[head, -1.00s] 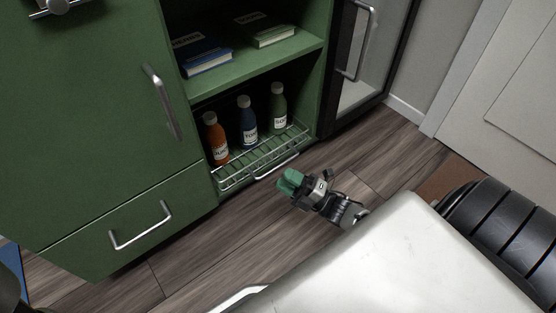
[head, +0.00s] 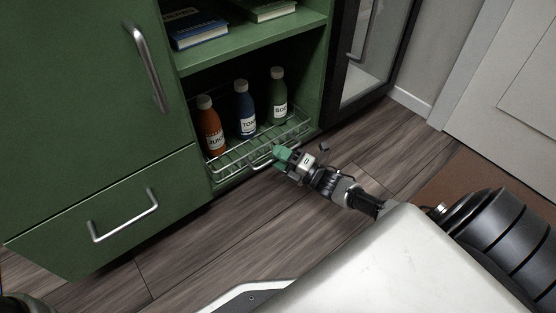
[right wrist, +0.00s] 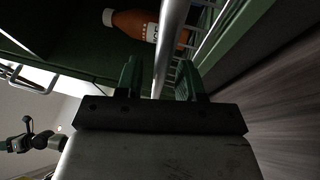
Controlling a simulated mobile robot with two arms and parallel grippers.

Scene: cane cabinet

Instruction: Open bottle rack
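The bottle rack (head: 228,172) is a wire basket at the bottom of the green cabinet. It holds an orange bottle (head: 211,128), a blue bottle (head: 245,110) and a green bottle (head: 278,97), all upright. The rack's front handle (head: 261,160) is a silver bar. My right gripper (head: 281,157) is at the handle's right part. In the right wrist view its green fingers (right wrist: 160,80) are apart with the bar (right wrist: 172,40) between them. An arm end, perhaps my left gripper (right wrist: 30,142), shows small at the left there; its finger state is unclear.
A drawer with a silver handle (head: 124,216) is left of the rack, below a door with a vertical handle (head: 145,68). A shelf (head: 250,48) with books is above. A dark-framed glass door (head: 372,55) stands right. Wooden floor (head: 235,235) lies free in front.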

